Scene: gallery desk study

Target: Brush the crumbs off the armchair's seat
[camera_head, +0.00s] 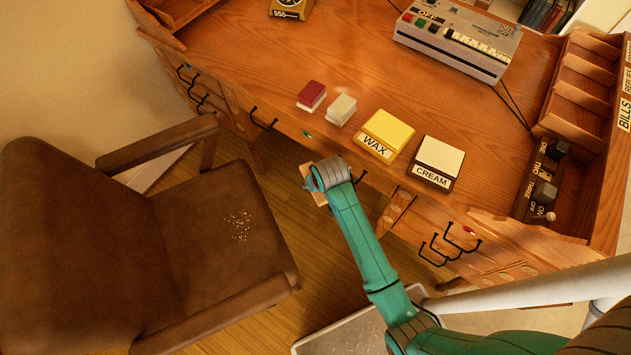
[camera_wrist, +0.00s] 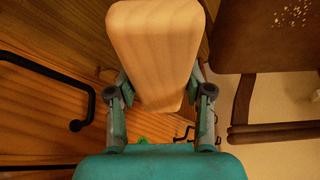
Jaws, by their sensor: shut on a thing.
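The brown leather armchair (camera_head: 90,235) stands at the left in the head view. A patch of pale crumbs (camera_head: 240,226) lies near the middle of its seat (camera_head: 195,255). My gripper (camera_head: 322,180) is in front of the desk, to the right of the seat and apart from it. It is shut on a light wooden block with rounded corners (camera_wrist: 155,45), perhaps a brush's back; no bristles show. The block's edge also shows in the head view (camera_head: 307,179), mostly hidden by the gripper. The crumbs (camera_wrist: 292,14) also show at the wrist view's top right.
The wooden desk (camera_head: 330,50) with black drawer handles (camera_head: 262,120) is close to my gripper. On it stand a red-topped block (camera_head: 311,96), a pale block (camera_head: 341,109), and boxes marked WAX (camera_head: 385,135) and CREAM (camera_head: 437,163). The chair's armrest (camera_head: 165,143) rises beside the seat; open floor separates seat and gripper.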

